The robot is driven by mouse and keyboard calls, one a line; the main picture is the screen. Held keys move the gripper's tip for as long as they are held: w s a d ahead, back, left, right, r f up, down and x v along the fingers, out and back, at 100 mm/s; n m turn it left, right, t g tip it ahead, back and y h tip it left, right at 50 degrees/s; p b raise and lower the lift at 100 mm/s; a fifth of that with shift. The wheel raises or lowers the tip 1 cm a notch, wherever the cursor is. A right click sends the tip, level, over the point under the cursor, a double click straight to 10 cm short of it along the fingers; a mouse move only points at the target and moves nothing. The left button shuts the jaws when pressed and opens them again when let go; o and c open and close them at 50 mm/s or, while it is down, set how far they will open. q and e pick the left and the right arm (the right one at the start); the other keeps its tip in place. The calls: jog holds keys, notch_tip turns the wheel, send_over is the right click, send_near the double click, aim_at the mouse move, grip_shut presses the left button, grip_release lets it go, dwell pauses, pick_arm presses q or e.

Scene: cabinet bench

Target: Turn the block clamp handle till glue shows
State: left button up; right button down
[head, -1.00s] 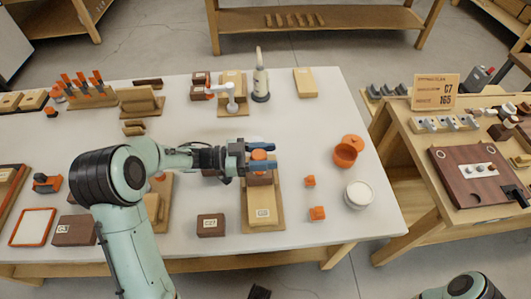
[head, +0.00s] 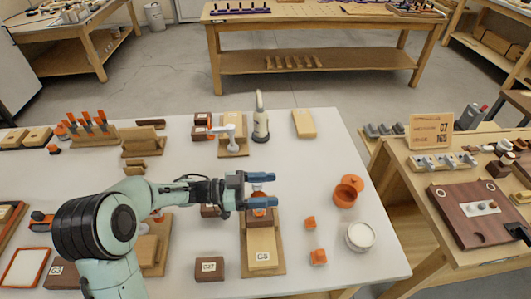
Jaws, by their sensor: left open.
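My left gripper (head: 270,189) is open above a fixture with a pale wooden block (head: 262,245) labelled G5 on a wooden base. Its two blue fingers lie on either side of a small orange and pale knob (head: 257,187), which is partly hidden. I cannot tell whether the fingers touch it, or whether it is the clamp handle. Below the fingers, a dark brown block (head: 260,213) shows in part. A second fixture (head: 232,149) further back carries a white lever-like part (head: 226,131) with an orange end. No glue is clearly visible. My right gripper is not in view.
An orange pot (head: 346,194), a white round tub (head: 360,237) and small orange pieces (head: 318,257) stand right of the fixture. A white bottle-like tool (head: 260,120) stands behind. A dark block (head: 209,268) lies front left. Bare white tabletop lies at right, behind the pot.

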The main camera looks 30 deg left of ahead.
pick_arm(q)
notch_tip(320, 180, up, 16)
jog(key=p, duration=0.2)
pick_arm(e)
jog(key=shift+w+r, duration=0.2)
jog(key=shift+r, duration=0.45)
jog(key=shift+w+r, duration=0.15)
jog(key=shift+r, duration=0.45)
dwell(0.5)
